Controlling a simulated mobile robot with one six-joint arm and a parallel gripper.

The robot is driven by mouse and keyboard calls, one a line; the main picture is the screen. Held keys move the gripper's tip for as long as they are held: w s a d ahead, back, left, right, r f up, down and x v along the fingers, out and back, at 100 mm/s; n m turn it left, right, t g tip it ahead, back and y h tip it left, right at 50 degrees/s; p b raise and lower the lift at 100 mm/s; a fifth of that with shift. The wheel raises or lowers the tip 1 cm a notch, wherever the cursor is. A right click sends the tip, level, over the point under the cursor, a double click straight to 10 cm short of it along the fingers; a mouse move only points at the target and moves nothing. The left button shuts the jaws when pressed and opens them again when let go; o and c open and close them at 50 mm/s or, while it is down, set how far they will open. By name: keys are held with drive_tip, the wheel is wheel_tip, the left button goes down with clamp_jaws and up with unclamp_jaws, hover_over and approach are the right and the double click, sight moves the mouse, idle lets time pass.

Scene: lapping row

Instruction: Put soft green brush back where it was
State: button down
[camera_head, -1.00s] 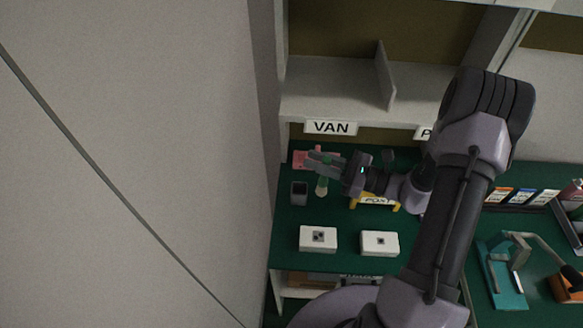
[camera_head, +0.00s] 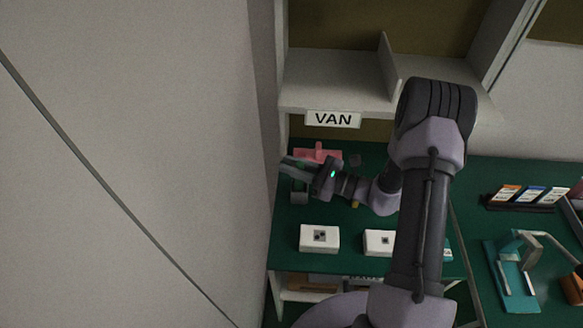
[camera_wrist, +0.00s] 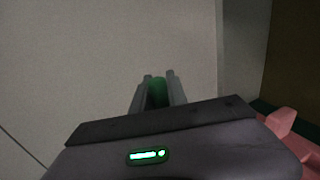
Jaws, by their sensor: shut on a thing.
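My gripper (camera_head: 291,167) is shut on the soft green brush (camera_wrist: 157,92), whose green part shows between the two fingers in the wrist view. In the head view the fingers hide most of the brush. The fingers are at the left side of the green bench, over or just behind a small grey cup (camera_head: 299,197). I cannot tell whether the brush is inside the cup or above it.
A pink object (camera_head: 318,153) lies behind my gripper. Two white boxes (camera_head: 319,238) (camera_head: 379,242) stand in front. A shelf with a VAN sign (camera_head: 333,119) is above the back. A pale wall (camera_head: 150,150) closes the left side, near the fingertips.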

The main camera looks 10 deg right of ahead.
drive_tip(key=shift+f, duration=0.25)
drive_tip(key=c, duration=1.3)
unclamp_jaws()
